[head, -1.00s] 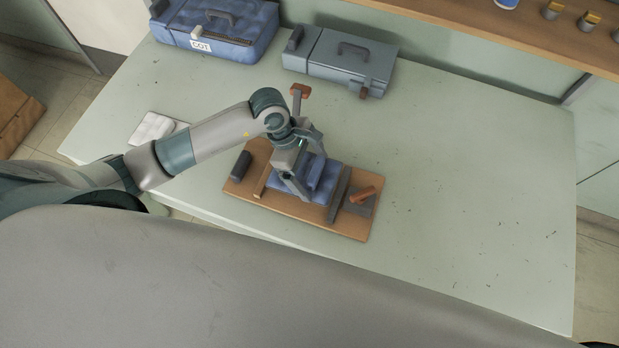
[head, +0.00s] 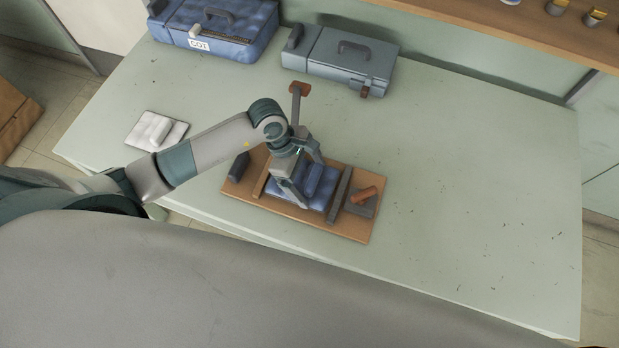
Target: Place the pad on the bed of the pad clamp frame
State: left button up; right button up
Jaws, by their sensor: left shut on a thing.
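The pad clamp frame (head: 348,226) is a brown wooden board on the table, with a wooden strip at its left and a dark grey bar (head: 338,194) at its right. The blue pad (head: 318,198) lies at the bed between strip and bar, with a raised blue ridge on top. My left gripper (head: 298,190) reaches down over the pad and is shut on it, seemingly at the ridge. The fingers hide part of the pad, and I cannot tell whether it rests fully flat. My right gripper is out of view.
An orange-brown handle (head: 363,195) sits on a grey plate at the frame's right end. A white padded piece (head: 157,130) lies at the left. The table's right side is clear.

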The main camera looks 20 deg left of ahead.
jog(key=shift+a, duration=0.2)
pick_arm(q)
jog(key=shift+f, duration=0.15)
jog(key=o, duration=0.8)
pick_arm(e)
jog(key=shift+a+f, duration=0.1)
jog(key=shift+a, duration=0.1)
